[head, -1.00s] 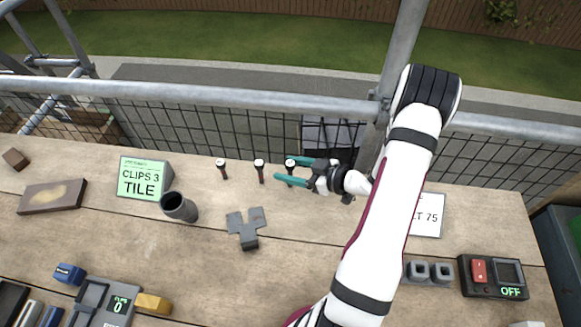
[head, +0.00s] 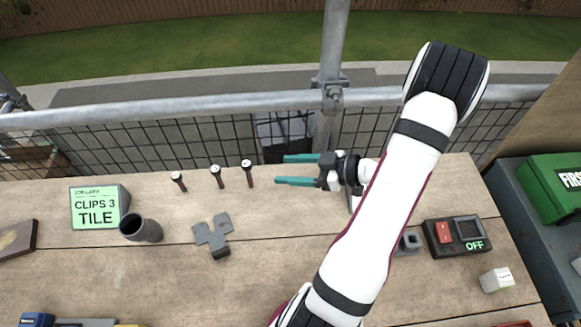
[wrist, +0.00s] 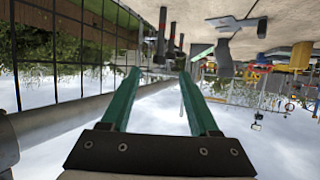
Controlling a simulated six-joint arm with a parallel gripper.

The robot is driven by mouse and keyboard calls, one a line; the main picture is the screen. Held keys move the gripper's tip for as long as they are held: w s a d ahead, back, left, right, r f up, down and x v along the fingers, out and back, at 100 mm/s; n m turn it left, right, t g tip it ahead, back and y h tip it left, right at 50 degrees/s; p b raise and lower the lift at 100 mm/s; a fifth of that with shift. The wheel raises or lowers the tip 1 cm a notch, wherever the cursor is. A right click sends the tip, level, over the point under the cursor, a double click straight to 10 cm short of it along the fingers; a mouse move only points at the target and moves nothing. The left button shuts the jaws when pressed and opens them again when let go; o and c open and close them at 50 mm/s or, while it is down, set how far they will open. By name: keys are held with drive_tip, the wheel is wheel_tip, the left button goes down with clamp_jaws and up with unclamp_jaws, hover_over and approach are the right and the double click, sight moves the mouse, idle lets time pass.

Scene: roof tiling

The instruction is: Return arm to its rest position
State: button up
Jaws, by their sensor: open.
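My gripper (head: 281,170) has two teal fingers pointing left, held over the wooden bench near its back edge. The fingers are spread apart with nothing between them; the wrist view also shows the open fingers (wrist: 163,98). Three dark upright pegs with pale tops stand to the left of the fingertips; the nearest peg (head: 249,175) is a short gap away. My white arm reaches up from the lower middle and hides part of the bench on the right.
A sign reading CLIPS 3 TILE (head: 95,207), a dark cup (head: 143,229) and a grey clip-like part (head: 214,235) lie left. A switch box reading OFF (head: 457,237) and a white block (head: 496,280) are right. A metal rail (head: 200,108) and mesh run behind the bench.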

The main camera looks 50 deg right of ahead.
drive_tip(key=w+r+g+h, duration=0.4)
drive_tip(key=w+r+h, duration=0.3)
drive_tip(key=w, duration=0.3)
drive_tip(key=s+a+r+m+g+y, duration=0.1)
drive_tip(key=s+a+m+g, duration=0.3)
drive_tip(key=s+a, duration=0.6)
drive_tip(key=s+a+r+m+g+y, duration=0.2)
drive_tip(key=s+a+m, duration=0.4)
drive_tip(key=s+a, duration=0.4)
drive_tip(key=a+r+g, duration=0.1)
drive_tip(key=a+g, duration=0.1)
drive_tip(key=a, duration=0.3)
drive_tip(key=shift+s+a+r, duration=0.2)
drive_tip(key=shift+a, duration=0.05)
